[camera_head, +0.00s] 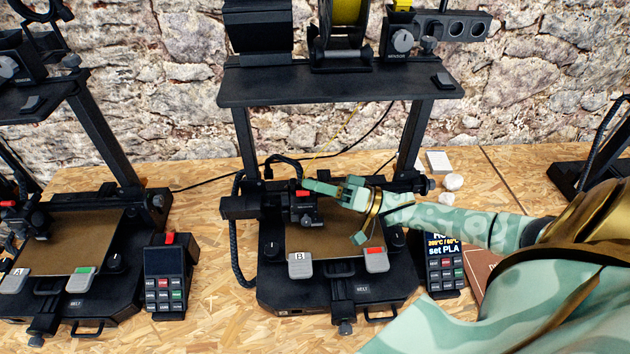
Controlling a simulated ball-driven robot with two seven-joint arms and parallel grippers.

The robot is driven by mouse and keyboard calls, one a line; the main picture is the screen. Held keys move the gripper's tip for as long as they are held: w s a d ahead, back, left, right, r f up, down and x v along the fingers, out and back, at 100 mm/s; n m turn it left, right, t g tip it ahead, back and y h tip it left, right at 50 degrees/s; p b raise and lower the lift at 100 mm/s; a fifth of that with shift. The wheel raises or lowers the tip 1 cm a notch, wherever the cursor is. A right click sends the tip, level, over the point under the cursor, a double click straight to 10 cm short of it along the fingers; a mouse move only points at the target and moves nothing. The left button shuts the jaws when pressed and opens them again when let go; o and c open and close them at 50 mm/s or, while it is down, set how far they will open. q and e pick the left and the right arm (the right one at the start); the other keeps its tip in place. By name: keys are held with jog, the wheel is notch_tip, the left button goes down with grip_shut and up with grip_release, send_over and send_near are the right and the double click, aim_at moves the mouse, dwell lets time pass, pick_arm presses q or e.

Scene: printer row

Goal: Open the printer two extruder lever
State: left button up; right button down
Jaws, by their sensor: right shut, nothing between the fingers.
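The middle printer (275,262), with a tag marked B on its front, stands on the wooden bench. Its dark extruder head (300,213) sits on the crossbar, with a small red lever (303,193) on top. My right gripper (309,184) reaches in from the right, over the print bed. It is shut and empty, its tip right at the red lever; I cannot tell whether they touch. The gripper hides part of the crossbar and bed. My left gripper is not in view.
A control box (441,262) with a lit display stands right of the middle printer, beneath my right arm. Another printer (78,240) stands at the left with its keypad box (166,275). A spool shelf (340,90) spans above. White small items (452,182) lie behind.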

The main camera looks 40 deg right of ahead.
dwell(0.3)
jog(key=b+v, duration=0.1)
jog(key=v, duration=1.5)
jog(key=shift+s+r, duration=0.15)
jog(key=shift+s, duration=0.05)
